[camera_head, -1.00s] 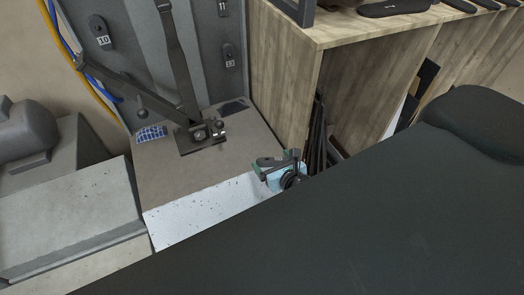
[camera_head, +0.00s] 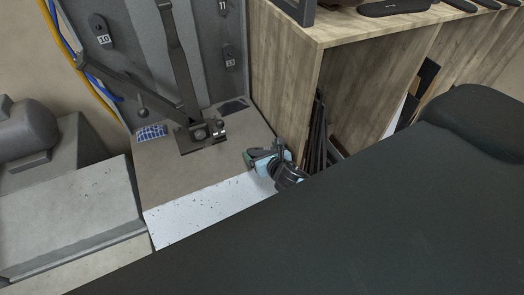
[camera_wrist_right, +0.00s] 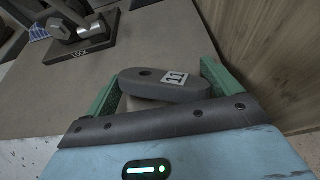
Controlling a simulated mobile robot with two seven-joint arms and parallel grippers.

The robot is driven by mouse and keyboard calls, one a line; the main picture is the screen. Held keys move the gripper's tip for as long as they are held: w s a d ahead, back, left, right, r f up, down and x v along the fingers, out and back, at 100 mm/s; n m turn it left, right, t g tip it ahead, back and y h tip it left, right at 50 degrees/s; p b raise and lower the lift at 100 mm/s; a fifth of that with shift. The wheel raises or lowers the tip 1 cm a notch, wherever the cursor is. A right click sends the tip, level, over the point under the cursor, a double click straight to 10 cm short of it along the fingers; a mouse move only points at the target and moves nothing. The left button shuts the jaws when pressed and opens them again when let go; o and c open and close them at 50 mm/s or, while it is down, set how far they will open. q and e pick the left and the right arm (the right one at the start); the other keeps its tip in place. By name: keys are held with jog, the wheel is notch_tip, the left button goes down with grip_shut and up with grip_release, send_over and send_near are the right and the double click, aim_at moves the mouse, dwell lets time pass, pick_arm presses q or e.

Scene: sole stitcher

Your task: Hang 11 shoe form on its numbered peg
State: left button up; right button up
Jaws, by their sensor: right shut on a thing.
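The 11 shoe form (camera_wrist_right: 145,86) is a dark grey, rounded flat piece with a hole near one end and a white label reading 11. My right gripper (camera_wrist_right: 160,90) is shut on it, with a green finger at each side in the right wrist view. In the head view my right gripper (camera_head: 262,156) holds it above the right part of the machine's grey ledge, left of the wooden cabinet. A white tag reading 11 (camera_head: 223,6) shows at the top edge on the grey upright panel (camera_head: 205,50). My left gripper is not in view.
A form marked 10 (camera_head: 101,30) and another form (camera_head: 229,56) are on the panel. A black strap-like machine arm and clamp (camera_head: 200,134) stand on the ledge (camera_head: 170,180). The wooden cabinet (camera_head: 285,85) bounds the right side.

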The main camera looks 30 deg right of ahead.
dwell(0.3)
jog(key=shift+f, duration=0.15)
jog(key=o, duration=1.1)
jog(key=shift+c, duration=0.2)
jog(key=shift+r, duration=0.25)
jog(key=v, duration=1.2)
jog(key=shift+f, duration=0.2)
jog(key=s+a+f+m+g+y, duration=0.1)
jog(key=s+a+f+m, duration=0.1)
jog(key=s+m, duration=0.5)
jog(key=s+a+f+m+g, duration=0.1)
jog(key=s+f+m, duration=0.3)
jog(key=m, duration=1.1)
jog(key=s+a+f+m+g+y, duration=0.1)
jog(key=s+a+f+m, duration=0.2)
jog(key=s+m, duration=0.6)
jog(key=shift+s+a+m+g+y, duration=0.3)
jog(key=shift+s+m+g, duration=0.1)
jog(key=shift+m, duration=0.8)
